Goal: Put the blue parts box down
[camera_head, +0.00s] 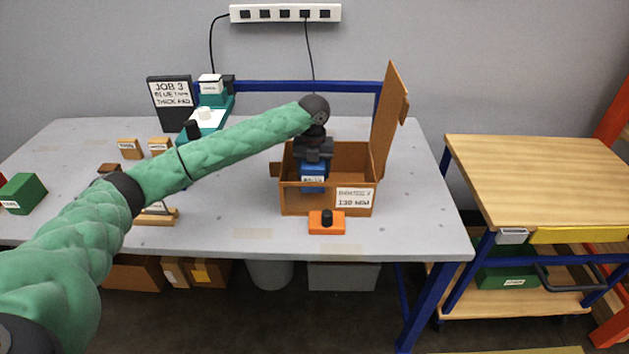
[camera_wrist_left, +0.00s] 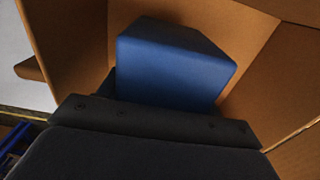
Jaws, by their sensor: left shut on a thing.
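The blue parts box (camera_head: 313,178) is inside the open brown carton (camera_head: 292,198), in its left part. My left gripper (camera_head: 314,158) reaches down into the carton from above and is shut on the blue parts box. The left wrist view shows the blue parts box (camera_wrist_left: 172,68) close up, with the carton walls (camera_wrist_left: 220,25) around it. I cannot tell whether the underside of the box touches the carton floor. The carton's lid flap stands up at its right side. My right gripper is not in view.
An orange block with a black knob (camera_head: 326,222) stands before the carton. A job sign (camera_head: 170,100), the teal plotter (camera_head: 210,125) and small brown blocks are to the left. A green box (camera_head: 22,193) is far left. The grey table (camera_head: 420,215) is clear right of the carton.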

